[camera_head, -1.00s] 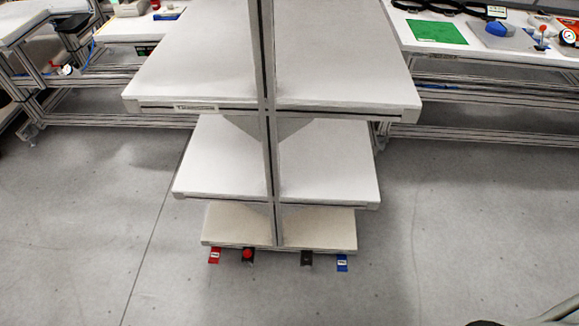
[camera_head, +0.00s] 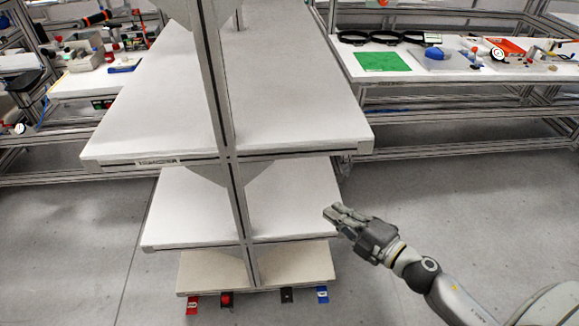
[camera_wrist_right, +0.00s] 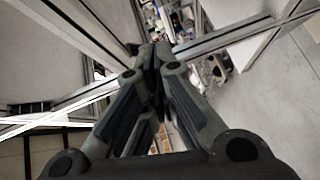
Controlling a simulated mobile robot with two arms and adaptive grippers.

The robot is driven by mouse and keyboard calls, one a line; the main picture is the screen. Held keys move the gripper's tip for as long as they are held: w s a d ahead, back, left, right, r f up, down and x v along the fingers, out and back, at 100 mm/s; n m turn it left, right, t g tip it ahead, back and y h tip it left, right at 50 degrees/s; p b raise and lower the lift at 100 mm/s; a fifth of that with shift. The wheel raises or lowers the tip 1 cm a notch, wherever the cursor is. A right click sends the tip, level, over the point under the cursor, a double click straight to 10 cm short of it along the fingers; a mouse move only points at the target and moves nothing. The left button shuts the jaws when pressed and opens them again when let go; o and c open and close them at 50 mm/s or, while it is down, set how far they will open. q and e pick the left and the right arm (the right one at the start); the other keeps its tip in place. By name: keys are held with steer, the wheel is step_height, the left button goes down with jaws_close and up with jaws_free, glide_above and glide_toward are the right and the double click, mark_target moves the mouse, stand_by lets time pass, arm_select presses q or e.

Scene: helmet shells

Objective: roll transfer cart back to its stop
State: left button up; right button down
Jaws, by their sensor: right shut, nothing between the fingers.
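A tall white unit with several tiers and a metal centre post, apparently the transfer cart (camera_head: 235,110), stands upright in the middle of the head view. Red and blue tabs show at its foot. My right gripper (camera_head: 334,213) is at its right side, by the right edge of the middle shelf. Its fingers are shut and empty; whether they touch the shelf cannot be told. In the right wrist view the closed fingers (camera_wrist_right: 154,58) point among metal profiles. The cart's wheels are hidden, and no stop can be made out. My left gripper is out of view.
A workbench (camera_head: 430,80) with a green mat (camera_head: 382,62) and black rings stands behind right. Another bench (camera_head: 100,82) with tools stands behind left. Grey floor (camera_head: 60,235) is clear to the left of the cart and at the right around my arm.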

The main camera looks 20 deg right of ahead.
steer(key=s+a+r+n+y, duration=0.2)
steer(key=a+r+n+y, duration=0.15)
steer(key=r, duration=0.35)
steer(key=p, duration=0.4)
glide_toward(273, 159)
steer(key=s+a+x, duration=0.1)
steer(key=x, duration=0.3)
steer(key=shift+w+d+r+h, duration=0.15)
steer(key=shift+w+h, duration=0.1)
steer(key=shift+w, duration=0.45)
steer(key=shift+w, duration=0.1)
